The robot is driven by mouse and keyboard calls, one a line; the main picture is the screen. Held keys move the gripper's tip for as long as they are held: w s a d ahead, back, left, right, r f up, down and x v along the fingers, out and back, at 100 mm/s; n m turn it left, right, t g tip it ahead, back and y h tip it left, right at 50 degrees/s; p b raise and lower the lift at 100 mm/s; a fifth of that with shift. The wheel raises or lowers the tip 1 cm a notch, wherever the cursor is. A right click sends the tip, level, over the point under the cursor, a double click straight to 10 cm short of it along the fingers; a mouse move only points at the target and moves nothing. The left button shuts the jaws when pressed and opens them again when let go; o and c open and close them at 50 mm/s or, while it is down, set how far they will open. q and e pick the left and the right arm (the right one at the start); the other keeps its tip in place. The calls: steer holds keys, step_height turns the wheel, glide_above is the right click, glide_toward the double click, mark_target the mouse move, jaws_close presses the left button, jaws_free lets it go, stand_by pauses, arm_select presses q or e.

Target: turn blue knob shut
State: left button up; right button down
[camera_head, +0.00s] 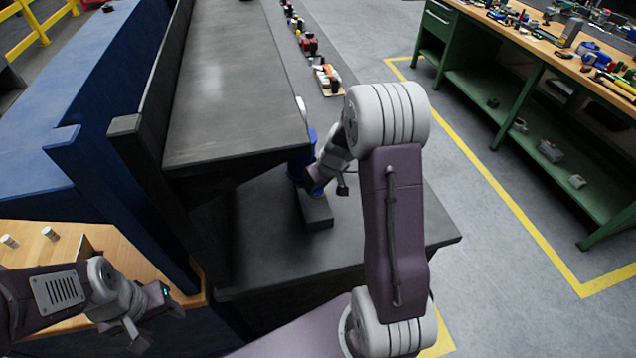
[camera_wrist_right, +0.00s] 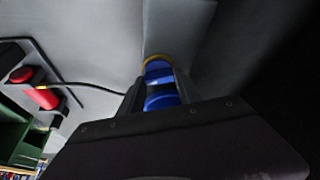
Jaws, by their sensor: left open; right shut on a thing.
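The blue knob (camera_wrist_right: 160,98) shows in the right wrist view between the two fingers of my right gripper (camera_wrist_right: 158,76), with a yellow ring at its far end. The fingers are shut on it. In the head view, a blue part (camera_head: 302,158) shows at the edge of the upper dark shelf, beside my right gripper (camera_head: 315,180). My right wrist hides part of it, so the knob's turn angle cannot be told. My left gripper (camera_head: 150,325) is open and empty at the lower left, away from the knob.
The upper dark shelf (camera_head: 230,80) overhangs the blue part. A dark block (camera_head: 316,212) lies on the lower grey shelf (camera_head: 275,250). A wooden surface (camera_head: 50,262) is near my left arm. A green workbench (camera_head: 480,90) stands to the right across open floor.

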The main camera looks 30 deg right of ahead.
steer(key=m+p, duration=0.1)
steer(key=p, duration=0.2)
steer(key=m+h+p, duration=0.1)
steer(key=m+p, duration=0.1)
steer(key=p, duration=0.1)
steer(key=shift+a+r, duration=0.1)
steer(key=shift+r, duration=0.15)
steer(key=shift+f+m+p, duration=0.25)
steer(key=shift+m+p, duration=0.25)
steer(key=shift+p, duration=0.1)
steer(key=shift+h, duration=0.3)
steer(key=c, duration=0.8)
jaws_free()
steer(key=shift+c, duration=0.2)
steer(key=d+p+v, duration=0.1)
steer(key=p+v, duration=0.4)
steer(key=v, duration=0.4)
steer(key=shift+a, duration=0.5)
